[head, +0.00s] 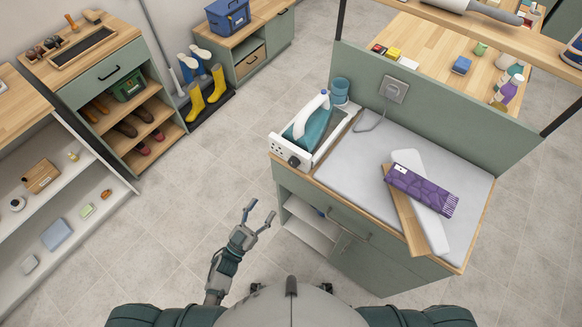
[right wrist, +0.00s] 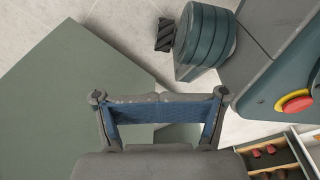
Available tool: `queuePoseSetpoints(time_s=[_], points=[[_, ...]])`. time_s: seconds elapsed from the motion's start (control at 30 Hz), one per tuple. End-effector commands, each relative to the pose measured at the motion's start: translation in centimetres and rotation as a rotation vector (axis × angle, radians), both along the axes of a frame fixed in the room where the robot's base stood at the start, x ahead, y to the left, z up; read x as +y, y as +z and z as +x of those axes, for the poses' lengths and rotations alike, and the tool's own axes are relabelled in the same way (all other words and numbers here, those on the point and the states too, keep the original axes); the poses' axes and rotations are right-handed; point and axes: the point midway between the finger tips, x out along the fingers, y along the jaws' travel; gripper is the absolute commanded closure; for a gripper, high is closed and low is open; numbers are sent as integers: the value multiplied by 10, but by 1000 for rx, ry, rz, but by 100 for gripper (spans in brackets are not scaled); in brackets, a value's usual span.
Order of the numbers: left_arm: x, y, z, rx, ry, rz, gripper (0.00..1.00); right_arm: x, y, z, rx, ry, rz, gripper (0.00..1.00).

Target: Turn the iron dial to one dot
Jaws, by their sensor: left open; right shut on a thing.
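The iron (head: 312,122), teal with a white handle, rests on a white holder (head: 325,151) at the ironing cabinet's left end. A dark round knob (head: 294,161), which looks like the dial, sits on the holder's front face. Its dot marks are too small to read. My left gripper (head: 262,209) is open and empty, below and left of the knob, clear of the cabinet. My right gripper (right wrist: 159,97) is outside the head view.
A purple patterned cloth (head: 422,190) lies over a white board (head: 433,222) on the grey ironing top (head: 352,165). A teal cup (head: 340,88) stands behind the iron. A cord runs to a wall socket (head: 394,89). Floor left of the cabinet is clear.

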Motion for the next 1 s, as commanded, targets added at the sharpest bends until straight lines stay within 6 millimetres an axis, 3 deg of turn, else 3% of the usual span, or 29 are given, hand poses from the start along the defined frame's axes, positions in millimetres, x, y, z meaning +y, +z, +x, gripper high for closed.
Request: queuePoseSetpoints(time_s=[0.4, 0.6, 0.8, 1.0], points=[[-61, 40, 73, -1, 2, 5, 37, -10, -7, -28, 12, 5, 4, 100], [-79, 53, 102, 1, 2, 4, 37, -10, -9, -37, 15, 6, 0, 100], [-85, 59, 117, 4, 4, 1, 37, -9, -9, -42, 18, 3, 1, 100], [-90, 60, 119, 5, 3, 3, 37, -11, -10, -42, 19, 6, 1, 100]])
